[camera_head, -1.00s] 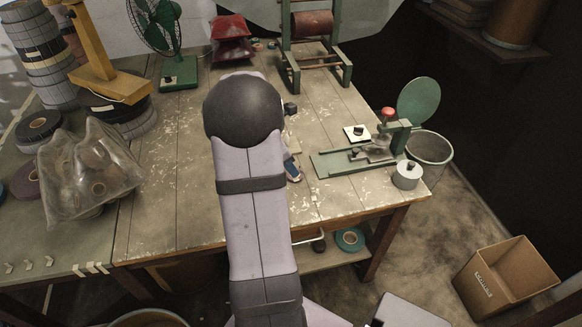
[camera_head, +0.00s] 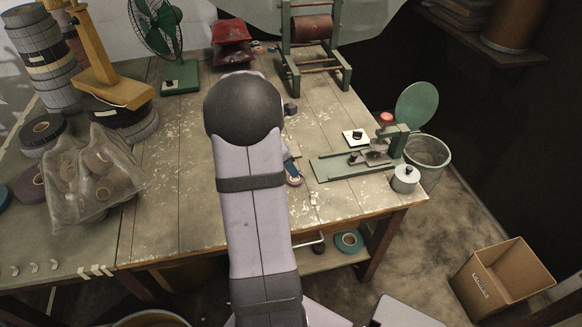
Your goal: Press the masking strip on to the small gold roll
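My arm rises through the middle of the view and its dark rounded joint covers the table behind it. I cannot tell which is the masking strip.
The worn wooden table (camera_head: 170,205) holds a clear bag of rolls (camera_head: 95,180), stacked rolls (camera_head: 45,60), a yellow stand (camera_head: 110,92), a green fan (camera_head: 157,30) and a green bench device (camera_head: 335,168). A lidded pot (camera_head: 404,178) stands near the right edge. A cardboard box (camera_head: 503,280) is on the floor.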

